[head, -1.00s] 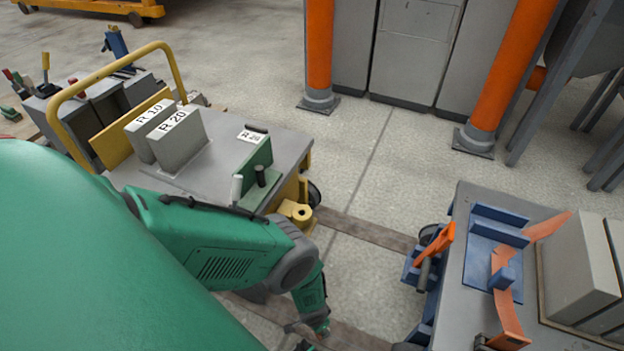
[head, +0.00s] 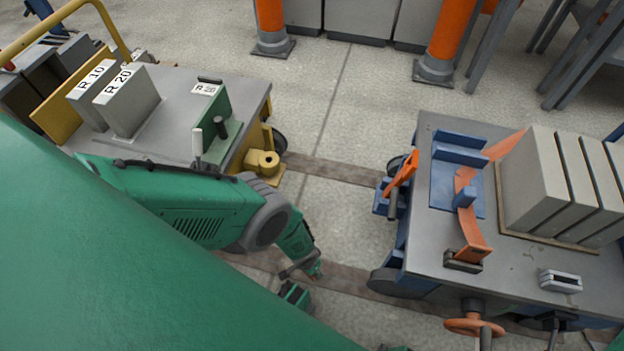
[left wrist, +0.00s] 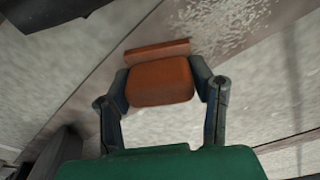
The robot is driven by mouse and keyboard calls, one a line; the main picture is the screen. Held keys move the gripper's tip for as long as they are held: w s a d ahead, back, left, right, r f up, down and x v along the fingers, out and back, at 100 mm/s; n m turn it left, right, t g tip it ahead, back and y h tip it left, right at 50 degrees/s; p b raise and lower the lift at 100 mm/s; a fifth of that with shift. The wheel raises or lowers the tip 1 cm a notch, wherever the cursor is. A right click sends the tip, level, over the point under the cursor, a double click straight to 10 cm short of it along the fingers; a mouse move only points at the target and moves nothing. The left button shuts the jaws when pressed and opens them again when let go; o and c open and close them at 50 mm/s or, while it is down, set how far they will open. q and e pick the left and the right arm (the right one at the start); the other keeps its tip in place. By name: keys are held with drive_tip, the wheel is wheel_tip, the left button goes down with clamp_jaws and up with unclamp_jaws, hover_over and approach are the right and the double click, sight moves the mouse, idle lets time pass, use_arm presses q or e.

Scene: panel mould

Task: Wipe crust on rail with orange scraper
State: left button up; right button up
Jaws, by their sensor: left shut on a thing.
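In the left wrist view my left gripper (left wrist: 160,84) is shut on an orange-brown block with a thin flat edge beyond it, the orange scraper (left wrist: 158,76). Its fingers press on both sides of the block. Pale, grainy crust (left wrist: 228,20) lies on the floor strip beyond the scraper, to the upper right. I cannot tell whether the scraper's edge touches the rail. My right gripper is not in view.
A grey-topped cart (head: 185,100) with R 10 and R 20 blocks stands left. A blue-framed cart (head: 520,262) carrying grey slabs (head: 545,190) and an orange curved strip (head: 468,225) stands right. Open floor and the far rail (head: 340,170) lie between them.

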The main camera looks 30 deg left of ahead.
sight(281, 259)
use_arm(q)
drive_tip(key=shift+s+a, duration=0.3)
drive_tip(key=shift+a, duration=0.5)
drive_tip(key=shift+s+a, duration=0.25)
drive_tip(key=shift+a, duration=0.55)
drive_tip(key=shift+s+a+r, duration=0.1)
drive_tip(key=shift+s+a, duration=0.2)
drive_tip(key=shift+a, duration=0.95)
drive_tip(key=shift+s+a+f, duration=0.1)
drive_tip(key=shift+s+a, duration=0.25)
drive_tip(key=shift+a, duration=0.95)
drive_tip(key=shift+s+a+r, duration=0.1)
drive_tip(key=shift+s+a, duration=0.2)
drive_tip(key=shift+a, duration=0.95)
drive_tip(key=shift+w+a, duration=0.15)
drive_tip(key=shift+w, duration=0.4)
drive_tip(key=shift+w+d, duration=0.5)
drive_tip(key=shift+d, duration=1.45)
drive_tip(key=shift+w+d, duration=0.45)
drive_tip(key=shift+d, duration=1.5)
drive_tip(key=shift+w+d, duration=0.5)
drive_tip(key=shift+d, duration=1.45)
drive_tip(key=shift+s+a, duration=0.3)
drive_tip(key=shift+a, duration=0.75)
drive_tip(key=shift+s+a, duration=0.25)
drive_tip(key=shift+a, duration=0.75)
drive_tip(key=shift+s+a, duration=0.2)
drive_tip(key=shift+a, duration=0.75)
drive_tip(key=shift+s+a, duration=0.2)
drive_tip(key=shift+a, duration=0.75)
